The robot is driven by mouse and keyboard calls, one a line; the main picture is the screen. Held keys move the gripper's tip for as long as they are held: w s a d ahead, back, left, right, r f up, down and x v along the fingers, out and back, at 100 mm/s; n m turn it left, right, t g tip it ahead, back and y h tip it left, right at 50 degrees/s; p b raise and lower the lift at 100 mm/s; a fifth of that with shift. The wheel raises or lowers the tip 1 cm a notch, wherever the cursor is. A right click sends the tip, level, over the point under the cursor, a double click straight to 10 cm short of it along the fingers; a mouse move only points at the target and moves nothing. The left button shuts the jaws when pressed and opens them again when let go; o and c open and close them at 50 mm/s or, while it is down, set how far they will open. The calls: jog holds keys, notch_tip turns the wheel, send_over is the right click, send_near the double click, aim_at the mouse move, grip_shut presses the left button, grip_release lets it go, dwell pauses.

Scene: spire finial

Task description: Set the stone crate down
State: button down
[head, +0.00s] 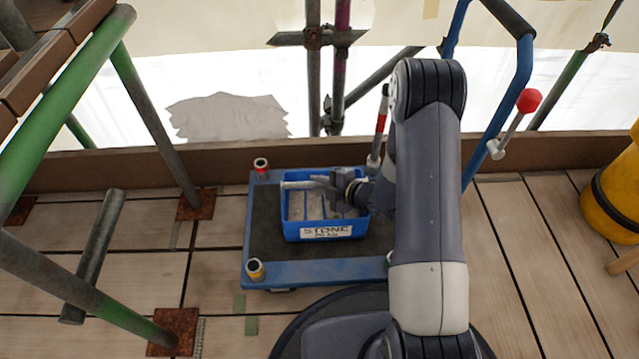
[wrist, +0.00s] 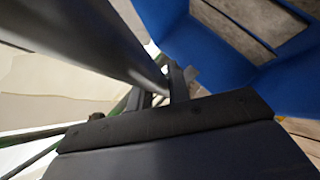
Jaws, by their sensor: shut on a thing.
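The stone crate (head: 325,233) is a blue open box with a white label reading STONE, and pale slabs lie inside it. It is over the dark top of a blue trolley (head: 310,272); I cannot tell whether it touches that top or hangs just above it. A grey bar handle (head: 300,185) spans the crate. My gripper (head: 335,186) is shut on this handle above the crate's middle. In the wrist view, the bar (wrist: 95,35) crosses the upper left, and the blue crate wall (wrist: 200,50) is at right. My gripper hides part of the crate's inside.
A blue push handle (head: 497,100) with a red knob (head: 529,100) rises at right. Green scaffold poles (head: 150,120) stand left, a yellow barrel (head: 615,195) right. Plank floor lies around.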

jog(key=shift+f+b, duration=0.4)
jog(key=shift+b, duration=0.15)
jog(key=c, duration=1.3)
grip_release()
jog(key=shift+o, duration=0.2)
jog(key=shift+f, duration=0.1)
jog(key=shift+s, duration=0.1)
